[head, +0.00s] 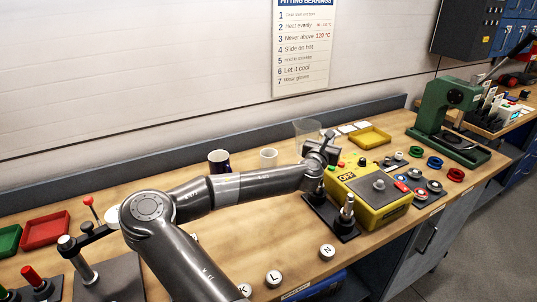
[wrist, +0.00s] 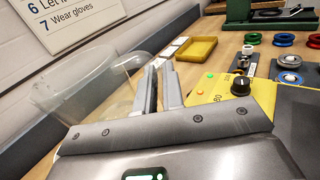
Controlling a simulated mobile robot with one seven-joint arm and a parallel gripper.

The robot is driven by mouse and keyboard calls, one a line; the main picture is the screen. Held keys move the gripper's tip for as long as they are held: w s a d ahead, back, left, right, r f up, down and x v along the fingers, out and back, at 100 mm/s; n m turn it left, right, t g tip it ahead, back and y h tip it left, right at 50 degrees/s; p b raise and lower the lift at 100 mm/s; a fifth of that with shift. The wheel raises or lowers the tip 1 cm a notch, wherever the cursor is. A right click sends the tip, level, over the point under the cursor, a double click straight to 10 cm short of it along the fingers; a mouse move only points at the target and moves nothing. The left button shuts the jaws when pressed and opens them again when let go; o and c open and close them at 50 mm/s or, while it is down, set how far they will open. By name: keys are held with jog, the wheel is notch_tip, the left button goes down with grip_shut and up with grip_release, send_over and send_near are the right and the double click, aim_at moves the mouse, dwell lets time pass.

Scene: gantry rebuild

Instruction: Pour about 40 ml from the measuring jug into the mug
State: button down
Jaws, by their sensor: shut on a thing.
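The clear measuring jug (head: 307,129) is in my gripper (head: 323,139), above the bench near its back edge. It looks roughly upright in the head view. In the wrist view the jug (wrist: 85,92) fills the left side, beside my gripper's fingers (wrist: 161,72). I cannot make out the liquid level or the exact grip point. A dark mug (head: 219,167) stands on the bench left of the jug. A small pale cup (head: 268,159) stands between the dark mug and the jug. Both are apart from the jug and hidden in the wrist view.
A yellow control box (head: 368,211) sits right of my gripper, with metal posts on a dark base (head: 330,217) beside it. A yellow tray (head: 369,138) lies behind, and a green press (head: 440,110) stands farther right. My arm crosses the bench in front of the dark mug.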

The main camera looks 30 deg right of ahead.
jog(key=shift+s+d+r, duration=0.1)
jog(key=shift+r, duration=0.15)
notch_tip(320, 180, up, 4)
jog(key=shift+r, duration=0.2)
jog(key=w+a+n+t+y, duration=0.1)
jog(key=w+a+t+y, duration=0.1)
jog(key=w+a, duration=0.5)
jog(key=w+a+n+t+y, duration=0.1)
jog(key=w+a+n, duration=0.15)
jog(key=a, duration=0.75)
jog(key=shift+m, duration=0.45)
notch_tip(320, 180, down, 16)
jog(key=shift+w+r, duration=0.1)
jog(key=shift+r, duration=0.15)
jog(key=shift+r, duration=0.1)
jog(key=w+a+r+n, duration=0.3)
jog(key=a+r+n, duration=0.1)
jog(key=r+n, duration=0.2)
jog(key=w+a+r+n, duration=0.3)
jog(key=r+n, duration=0.3)
jog(key=r, duration=0.2)
jog(key=shift+a+r, duration=0.35)
jog(key=shift+r, duration=0.05)
